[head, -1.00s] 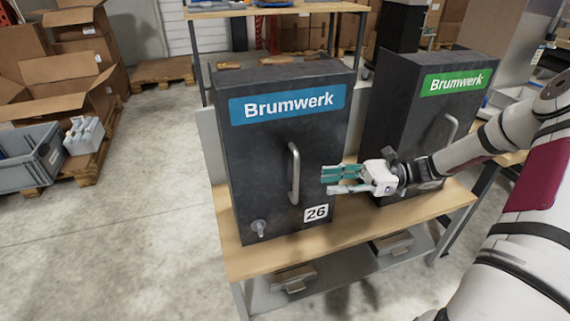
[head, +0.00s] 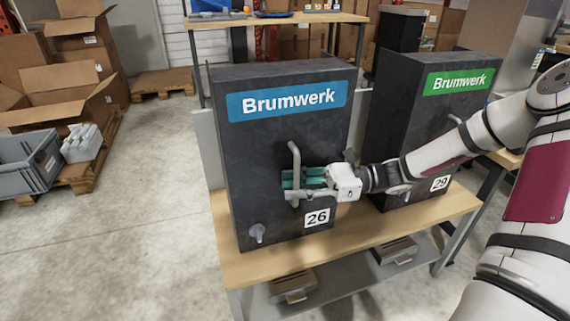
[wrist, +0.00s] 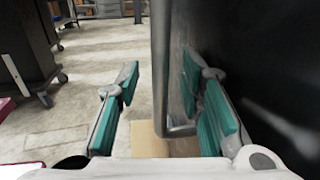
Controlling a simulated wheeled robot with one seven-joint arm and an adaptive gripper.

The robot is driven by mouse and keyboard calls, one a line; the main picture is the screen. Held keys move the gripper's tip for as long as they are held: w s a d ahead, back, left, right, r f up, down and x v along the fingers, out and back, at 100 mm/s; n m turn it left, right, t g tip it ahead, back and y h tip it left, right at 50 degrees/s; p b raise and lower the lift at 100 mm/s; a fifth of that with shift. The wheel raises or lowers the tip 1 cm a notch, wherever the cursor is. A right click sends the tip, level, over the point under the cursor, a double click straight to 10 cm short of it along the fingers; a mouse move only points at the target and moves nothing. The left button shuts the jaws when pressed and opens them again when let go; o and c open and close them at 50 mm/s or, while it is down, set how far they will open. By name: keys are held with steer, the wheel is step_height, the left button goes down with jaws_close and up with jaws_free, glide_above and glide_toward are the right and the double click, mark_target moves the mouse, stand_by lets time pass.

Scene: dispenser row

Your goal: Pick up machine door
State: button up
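The machine door is the dark front of the left machine (head: 258,165), under a blue Brumwerk sign (head: 288,102), and it looks shut. Its upright metal handle (head: 294,158) also shows in the wrist view (wrist: 160,60). My gripper (head: 288,187) is at the lower part of the handle, with green-padded fingers spread. In the wrist view my open gripper (wrist: 160,82) has the handle between its fingers, the right finger lying on the door side. I see gaps between the handle and both fingers. The fingers hide part of the lower handle in the head view.
A second machine with a green sign (head: 458,81) stands to the right. Both stand on a wooden bench (head: 350,235). Open floor (head: 145,200) lies to the left.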

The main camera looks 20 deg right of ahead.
jaws_close()
steer(key=shift+r, duration=0.25)
